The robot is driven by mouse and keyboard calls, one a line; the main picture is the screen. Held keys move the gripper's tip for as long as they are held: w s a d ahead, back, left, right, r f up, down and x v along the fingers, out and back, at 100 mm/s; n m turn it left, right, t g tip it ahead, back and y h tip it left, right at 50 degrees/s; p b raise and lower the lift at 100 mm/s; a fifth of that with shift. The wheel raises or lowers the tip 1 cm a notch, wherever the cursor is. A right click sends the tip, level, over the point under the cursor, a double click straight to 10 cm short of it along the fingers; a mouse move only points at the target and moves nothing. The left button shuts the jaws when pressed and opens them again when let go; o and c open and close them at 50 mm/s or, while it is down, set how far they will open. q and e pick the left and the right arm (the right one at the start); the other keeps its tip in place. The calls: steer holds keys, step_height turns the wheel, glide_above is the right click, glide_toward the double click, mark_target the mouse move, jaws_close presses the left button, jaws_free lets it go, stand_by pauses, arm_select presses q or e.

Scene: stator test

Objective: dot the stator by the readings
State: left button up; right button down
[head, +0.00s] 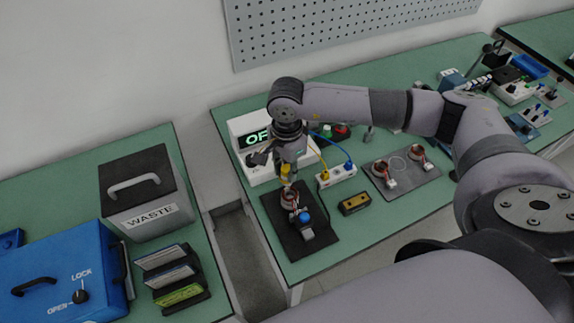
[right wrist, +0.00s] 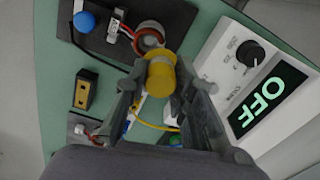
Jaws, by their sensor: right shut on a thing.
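My right gripper (head: 287,168) is shut on a yellow cylindrical piece (right wrist: 161,76), which points down over the black mat. A stator (head: 289,200) with copper-red windings stands on this mat (head: 274,212); the right wrist view shows its ring (right wrist: 149,38) just beyond the yellow piece. I cannot tell whether the two touch. A blue ball (head: 305,217) sits in a fixture beside the stator. The meter (right wrist: 262,85) reads OFF; my arm partly hides its display in the head view. Two more stators (head: 382,170) (head: 417,155) are on a grey plate (head: 408,180). My left gripper is not in view.
A white terminal block (head: 337,175) with yellow and blue plugs and a small yellow-black block (head: 354,204) lie right of the mat.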

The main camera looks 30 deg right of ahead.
stand_by(0.3)
steer(key=shift+b, duration=0.35)
steer(key=shift+s+f+b, duration=0.1)
steer(key=shift+f+b, duration=0.6)
stand_by(1.0)
steer(key=shift+r+p, duration=0.5)
steer(key=shift+r, duration=0.3)
steer(key=shift+r+p, duration=1.05)
steer(key=shift+r, duration=1.2)
